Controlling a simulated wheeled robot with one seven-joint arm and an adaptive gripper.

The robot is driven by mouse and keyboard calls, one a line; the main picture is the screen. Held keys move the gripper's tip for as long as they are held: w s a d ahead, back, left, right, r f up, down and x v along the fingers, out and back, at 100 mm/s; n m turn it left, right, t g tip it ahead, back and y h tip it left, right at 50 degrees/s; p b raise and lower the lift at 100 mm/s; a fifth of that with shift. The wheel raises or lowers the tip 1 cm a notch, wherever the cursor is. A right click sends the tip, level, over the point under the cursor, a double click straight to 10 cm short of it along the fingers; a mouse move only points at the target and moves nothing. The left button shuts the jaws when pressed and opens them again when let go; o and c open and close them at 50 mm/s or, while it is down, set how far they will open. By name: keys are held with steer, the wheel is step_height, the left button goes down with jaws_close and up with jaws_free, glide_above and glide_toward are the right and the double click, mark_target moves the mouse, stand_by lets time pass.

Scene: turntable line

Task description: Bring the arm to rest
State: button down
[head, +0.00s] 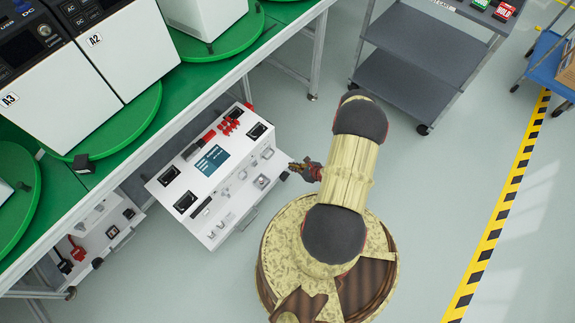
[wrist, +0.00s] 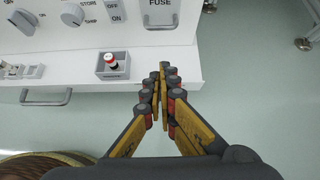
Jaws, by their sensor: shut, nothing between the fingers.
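My gripper (wrist: 160,95) is shut and empty in the wrist view, its yellow and dark fingers meeting in front of the white panel's edge. In the head view my gripper (head: 295,167) shows small and partly dark at the left of my arm, close to the right edge of the white control box (head: 208,225). My arm is folded above my round base. Whether the fingertips touch the box cannot be told.
A green-topped table (head: 65,185) with white units stands at left. A grey cart (head: 415,70) stands behind. The floor at right is free up to the striped line (head: 495,225).

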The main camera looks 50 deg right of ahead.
steer(key=shift+s+r, duration=0.25)
steer(key=shift+s, duration=0.15)
